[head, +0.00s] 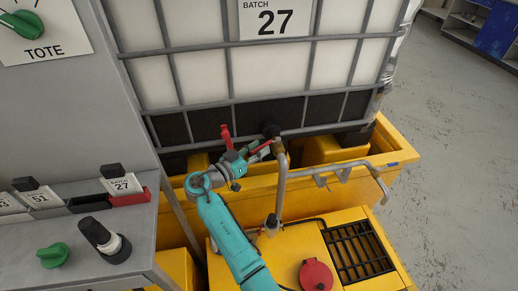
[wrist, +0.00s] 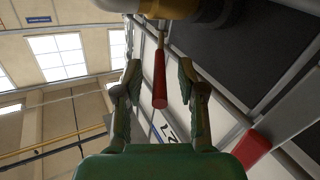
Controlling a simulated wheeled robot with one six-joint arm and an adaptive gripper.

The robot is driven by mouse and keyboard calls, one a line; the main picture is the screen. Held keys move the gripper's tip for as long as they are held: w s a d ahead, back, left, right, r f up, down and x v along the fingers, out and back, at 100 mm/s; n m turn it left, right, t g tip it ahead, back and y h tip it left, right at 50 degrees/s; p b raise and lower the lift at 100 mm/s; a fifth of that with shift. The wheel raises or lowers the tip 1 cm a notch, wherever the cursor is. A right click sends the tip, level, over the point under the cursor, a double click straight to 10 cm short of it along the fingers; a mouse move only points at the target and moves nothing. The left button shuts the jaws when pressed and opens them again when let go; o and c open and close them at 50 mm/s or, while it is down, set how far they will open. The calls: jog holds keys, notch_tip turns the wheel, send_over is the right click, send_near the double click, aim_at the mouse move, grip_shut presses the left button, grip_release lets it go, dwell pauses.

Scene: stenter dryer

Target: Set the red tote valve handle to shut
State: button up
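The red valve handle (head: 259,147) slants down to the left from the brass valve at the pipe top in front of the tote. In the wrist view the red handle (wrist: 160,82) extends from the brass fitting at the top edge into the space between my fingers. My gripper (head: 242,156) is at the handle's free end, and part of it hides behind its own links. In the wrist view my gripper (wrist: 159,70) is open, with a finger on each side of the handle and visible gaps. The white caged tote (head: 350,60) carries a batch 27 label (head: 275,18).
A second red piece (head: 226,137) stands upright left of the handle and shows at lower right in the wrist view (wrist: 252,148). A bent grey pipe (head: 281,185) rises beside my gripper. A yellow bund (head: 385,150) surrounds the tote's base. A grey control panel (head: 75,110) stands left.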

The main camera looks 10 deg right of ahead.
jog(key=v, duration=0.7)
jog(key=shift+c, duration=0.2)
